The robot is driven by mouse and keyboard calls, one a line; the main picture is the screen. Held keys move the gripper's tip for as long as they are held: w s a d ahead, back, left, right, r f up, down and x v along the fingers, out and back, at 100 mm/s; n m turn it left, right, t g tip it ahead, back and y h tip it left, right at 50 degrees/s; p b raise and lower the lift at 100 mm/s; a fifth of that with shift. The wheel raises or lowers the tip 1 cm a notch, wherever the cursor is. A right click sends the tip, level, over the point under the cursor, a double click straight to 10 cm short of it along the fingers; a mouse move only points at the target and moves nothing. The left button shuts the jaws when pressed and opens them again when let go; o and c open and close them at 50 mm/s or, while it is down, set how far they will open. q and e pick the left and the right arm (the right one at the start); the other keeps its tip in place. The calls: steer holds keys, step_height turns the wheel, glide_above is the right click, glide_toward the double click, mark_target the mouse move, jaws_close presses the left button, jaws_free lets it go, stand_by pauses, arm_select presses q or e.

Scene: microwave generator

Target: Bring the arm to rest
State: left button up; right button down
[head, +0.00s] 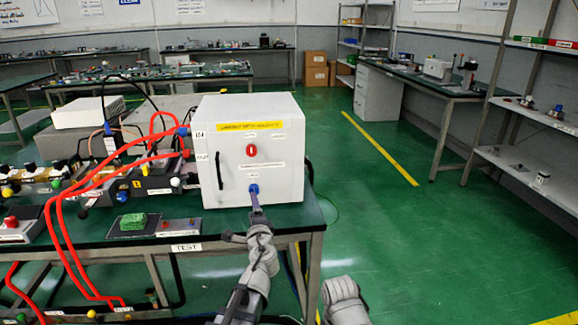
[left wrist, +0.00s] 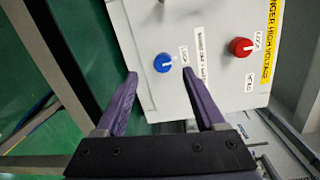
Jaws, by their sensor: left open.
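My left gripper (head: 256,200) reaches up to the front of the white microwave generator box (head: 230,165) on the bench. Its two purple fingers are spread open in the left wrist view (left wrist: 160,74), with nothing between them. The blue knob (head: 253,189) on the box's lower front lies just beyond the fingertips. It also shows in the left wrist view (left wrist: 162,62), with a white pointer line. The red knob (head: 251,150) is higher on the same face and clear of the fingers.
The box stands near the right end of the green bench (head: 300,222). Red cables (head: 75,250) and several small devices lie to the left. A green block (head: 133,221) sits near the front edge. Open green floor (head: 420,260) lies to the right, before white shelves (head: 535,175).

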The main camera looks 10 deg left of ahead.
arm_select(q)
steer(key=s+d+n+g+h+p, duration=0.1)
steer(key=s+d+n+g+p, duration=0.3)
steer(key=s, duration=0.5)
steer(key=s+d+n+g+h+p, duration=0.2)
steer(key=s+d+n+g+p, duration=0.1)
steer(key=s+d+g+p, duration=0.3)
steer(key=s+d+n+g+h+p, duration=0.2)
steer(key=s+d+n+g+p, duration=0.2)
steer(key=s+p, duration=0.5)
steer(key=s+d+g, duration=0.1)
steer(key=s+g, duration=0.1)
steer(key=s, duration=0.1)
steer(key=shift+s+r+n+g, duration=0.15)
steer(key=shift+s+n+g, duration=0.15)
arm_select(e)
step_height(320, 180, up, 21)
